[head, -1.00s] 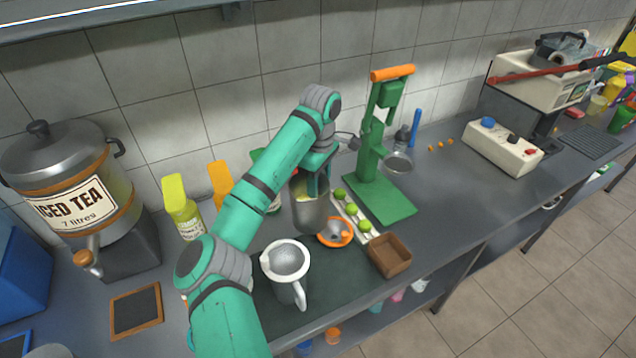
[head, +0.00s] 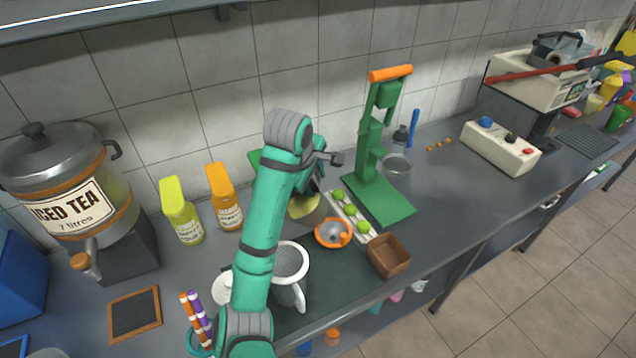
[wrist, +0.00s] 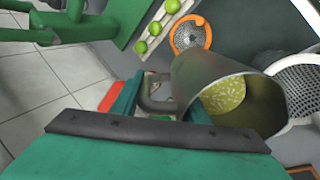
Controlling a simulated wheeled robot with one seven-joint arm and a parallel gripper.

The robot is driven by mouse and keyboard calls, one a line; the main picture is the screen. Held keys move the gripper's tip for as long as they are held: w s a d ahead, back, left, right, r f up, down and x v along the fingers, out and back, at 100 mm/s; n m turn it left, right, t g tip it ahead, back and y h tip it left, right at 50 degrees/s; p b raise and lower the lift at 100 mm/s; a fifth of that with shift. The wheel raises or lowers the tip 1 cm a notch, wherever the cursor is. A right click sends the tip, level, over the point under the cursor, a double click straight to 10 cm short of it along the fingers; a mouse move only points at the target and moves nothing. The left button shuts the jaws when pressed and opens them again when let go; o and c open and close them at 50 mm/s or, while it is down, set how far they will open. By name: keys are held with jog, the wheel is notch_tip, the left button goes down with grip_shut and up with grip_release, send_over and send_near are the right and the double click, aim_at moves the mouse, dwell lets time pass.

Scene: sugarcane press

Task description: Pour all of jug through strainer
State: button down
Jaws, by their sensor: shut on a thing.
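The grey metal jug (wrist: 215,85) holds yellow-green juice and is tilted in the wrist view, its mouth toward the lower right. My gripper (wrist: 160,103) is shut on its handle. In the head view my arm hides most of the jug, but its juice-filled mouth (head: 303,206) shows. A mesh strainer (head: 290,261) sits in the top of a white pitcher (head: 291,295), partly behind my arm. No stream of juice is visible.
An orange-rimmed mesh bowl (head: 333,233), a brown box (head: 389,256) and limes on a white strip (head: 350,211) lie near the green press (head: 378,195). Two bottles (head: 183,212) and the iced tea urn (head: 72,190) stand left.

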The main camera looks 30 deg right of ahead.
jog(key=shift+s+r, duration=0.1)
jog(key=shift+s, duration=0.1)
jog(key=shift+s+a+r+t+h, duration=0.15)
jog(key=shift+s+r+t+h, duration=0.3)
jog(key=shift+t+h, duration=0.25)
jog(key=shift+a+h, duration=0.3)
jog(key=shift+s+a+r+t+h, duration=0.15)
jog(key=shift+s+a+t+h, duration=0.15)
jog(key=shift+t, duration=0.2)
jog(key=shift+w, duration=0.15)
jog(key=shift+s+a+r+t+h, duration=0.3)
jog(key=shift+s+a+t+h, duration=0.25)
jog(key=shift+h, duration=0.15)
jog(key=shift+a+f, duration=0.1)
jog(key=shift+a, duration=0.05)
